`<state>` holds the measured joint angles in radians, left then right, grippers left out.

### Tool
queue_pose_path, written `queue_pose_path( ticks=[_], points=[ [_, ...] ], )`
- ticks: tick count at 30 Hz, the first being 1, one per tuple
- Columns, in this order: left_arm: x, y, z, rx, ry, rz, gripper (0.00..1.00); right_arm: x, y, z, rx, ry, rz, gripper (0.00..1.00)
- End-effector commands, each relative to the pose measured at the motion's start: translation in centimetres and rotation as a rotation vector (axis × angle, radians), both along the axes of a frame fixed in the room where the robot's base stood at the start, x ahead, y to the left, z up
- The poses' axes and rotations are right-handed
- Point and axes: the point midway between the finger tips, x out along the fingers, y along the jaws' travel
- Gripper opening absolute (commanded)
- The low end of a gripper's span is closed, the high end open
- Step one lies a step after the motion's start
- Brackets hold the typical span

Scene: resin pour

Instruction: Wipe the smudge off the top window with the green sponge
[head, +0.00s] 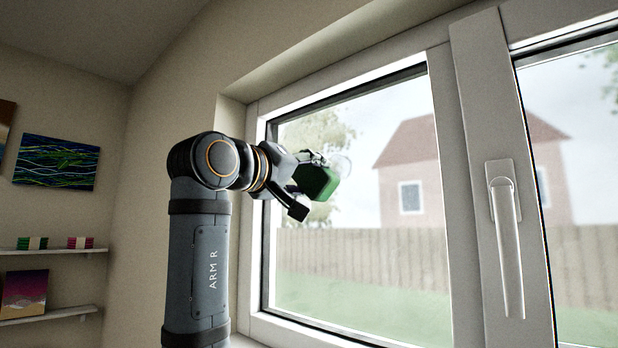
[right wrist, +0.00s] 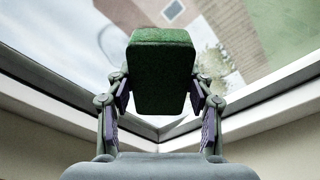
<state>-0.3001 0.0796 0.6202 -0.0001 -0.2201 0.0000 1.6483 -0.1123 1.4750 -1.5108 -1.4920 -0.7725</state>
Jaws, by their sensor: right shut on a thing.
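The green sponge (head: 318,181) is held up at the window pane (head: 350,255) in the head view. My right gripper (head: 307,172) is shut on it; the right wrist view shows the sponge (right wrist: 160,75) between both fingers (right wrist: 160,100). The sponge is at or very near the glass; I cannot tell whether it touches. A faint pale round smudge (head: 341,165) shows on the glass just right of the sponge, partly behind it. A curved pale edge of the smudge also shows left of the sponge in the right wrist view (right wrist: 103,40). My left gripper is out of view.
The white window frame (head: 440,120) surrounds the pane, and its left side is close to my right wrist. A window handle (head: 507,240) sticks out at the right. Wall shelves (head: 50,251) with small items and paintings (head: 56,163) are at the far left. The pane right of the sponge is free.

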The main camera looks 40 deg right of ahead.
Motion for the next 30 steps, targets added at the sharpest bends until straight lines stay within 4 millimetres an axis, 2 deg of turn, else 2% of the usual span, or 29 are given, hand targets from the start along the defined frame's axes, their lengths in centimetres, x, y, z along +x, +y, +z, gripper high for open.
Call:
queue_pose_path(
  ticks=[9,19,30],
  points=[
    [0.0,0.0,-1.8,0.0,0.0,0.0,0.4,-3.3,-0.4,-0.2,0.001,-0.004,-0.003,0.28],
    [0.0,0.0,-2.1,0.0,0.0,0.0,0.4,-4.4,-0.5,-0.1,0.001,-0.004,-0.005,0.28],
    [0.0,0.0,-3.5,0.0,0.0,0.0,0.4,-7.8,-0.7,-0.1,0.002,-0.005,-0.004,0.28]
  ],
)
